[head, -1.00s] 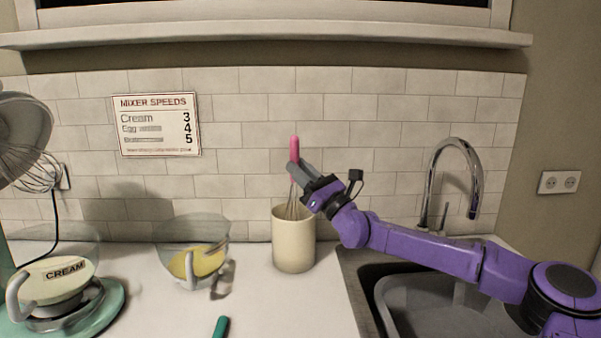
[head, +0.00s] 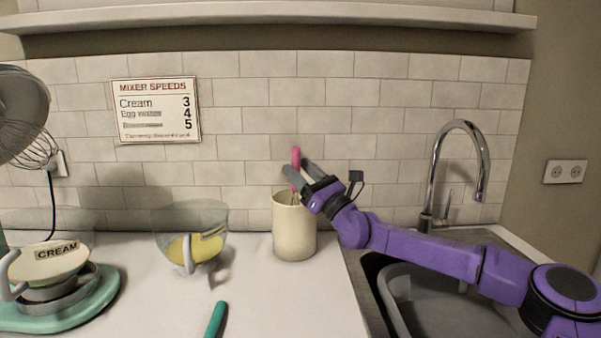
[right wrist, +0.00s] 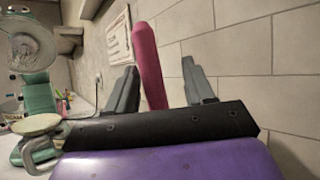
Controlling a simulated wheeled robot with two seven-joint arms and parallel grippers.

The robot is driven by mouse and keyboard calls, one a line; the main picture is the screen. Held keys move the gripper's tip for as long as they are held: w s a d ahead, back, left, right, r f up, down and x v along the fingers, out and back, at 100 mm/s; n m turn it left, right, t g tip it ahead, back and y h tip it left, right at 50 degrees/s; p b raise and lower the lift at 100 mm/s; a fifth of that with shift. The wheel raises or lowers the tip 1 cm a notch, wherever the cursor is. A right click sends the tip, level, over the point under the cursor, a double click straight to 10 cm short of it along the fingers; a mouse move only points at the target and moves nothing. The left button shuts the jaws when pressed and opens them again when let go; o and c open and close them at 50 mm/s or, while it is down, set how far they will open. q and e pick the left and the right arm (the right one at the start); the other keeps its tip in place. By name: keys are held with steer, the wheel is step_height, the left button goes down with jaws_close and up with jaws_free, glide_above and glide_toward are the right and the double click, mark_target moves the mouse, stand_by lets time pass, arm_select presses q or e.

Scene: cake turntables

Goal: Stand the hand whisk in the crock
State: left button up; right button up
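The hand whisk's pink handle (head: 296,157) stands up out of the cream-coloured crock (head: 294,232), close to upright. Its wires are mostly hidden inside the crock. My right gripper (head: 297,168) is open just above the crock's rim, with one finger on either side of the handle. In the right wrist view the whisk handle (right wrist: 147,62) passes between the spread fingers of the right gripper (right wrist: 158,68), with gaps on both sides. My left gripper is not in view.
A glass bowl (head: 168,222) with yellow contents stands left of the crock. A green mixer base (head: 75,315) is at far left. A green-handled item (head: 215,320) lies at the front. The sink (head: 430,310) and tap (head: 435,170) are at right.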

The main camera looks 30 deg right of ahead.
steer(key=shift+f, duration=0.1)
steer(key=b+v, duration=0.2)
steer(key=v, duration=0.8)
steer(key=shift+s, duration=0.2)
steer(key=shift+f, duration=0.1)
stand_by(0.5)
